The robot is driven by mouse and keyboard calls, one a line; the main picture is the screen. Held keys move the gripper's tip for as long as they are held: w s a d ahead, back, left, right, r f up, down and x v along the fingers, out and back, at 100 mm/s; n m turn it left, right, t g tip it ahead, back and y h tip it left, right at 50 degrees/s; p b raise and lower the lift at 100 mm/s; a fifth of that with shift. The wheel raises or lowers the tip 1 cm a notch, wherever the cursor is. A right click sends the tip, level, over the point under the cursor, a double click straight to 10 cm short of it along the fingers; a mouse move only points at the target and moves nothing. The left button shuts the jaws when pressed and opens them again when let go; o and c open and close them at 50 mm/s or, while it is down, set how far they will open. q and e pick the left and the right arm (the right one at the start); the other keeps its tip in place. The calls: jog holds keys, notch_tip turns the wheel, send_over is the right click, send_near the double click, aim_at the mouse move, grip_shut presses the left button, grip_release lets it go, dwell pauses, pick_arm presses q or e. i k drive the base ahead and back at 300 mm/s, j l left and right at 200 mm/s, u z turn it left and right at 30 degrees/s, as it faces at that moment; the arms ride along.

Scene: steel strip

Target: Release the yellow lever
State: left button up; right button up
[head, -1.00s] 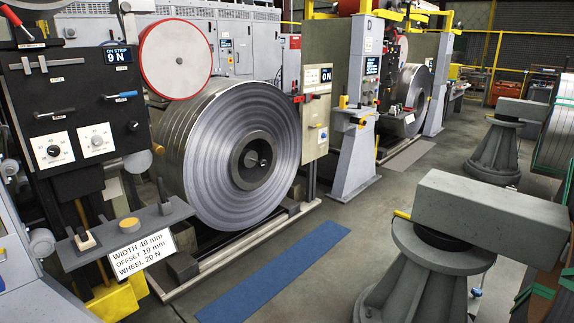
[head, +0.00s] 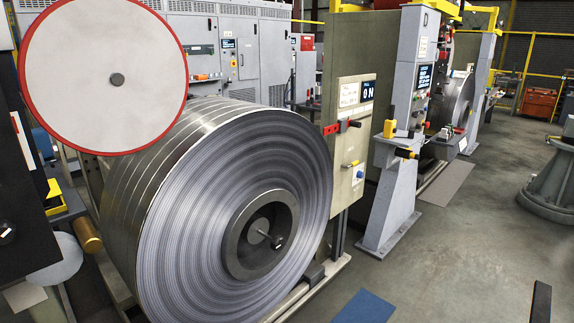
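A yellow block-shaped handle (head: 389,128) stands upright on the grey pedestal (head: 392,200) right of the steel coil. A smaller dark part with a yellow end (head: 405,153) sticks out just below it. A yellow piece (head: 54,196) also shows at the left, beside the dark panel. I cannot tell which of these is the yellow lever, or how it is set. Neither of my grippers can be made out in the head view.
The large steel coil (head: 190,240) fills the left and middle, with a red-rimmed white wheel (head: 70,70) above it. A control box (head: 352,140) reading 0 N stands behind. A blue mat (head: 366,308) lies on the floor. Floor (head: 450,240) right of the pedestal is open.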

aim_at(356, 163)
jog(key=i+l+z, duration=0.2)
jog(key=i+z, duration=0.15)
jog(key=i, duration=0.6)
jog(key=i+z, duration=0.3)
jog(key=i, duration=0.65)
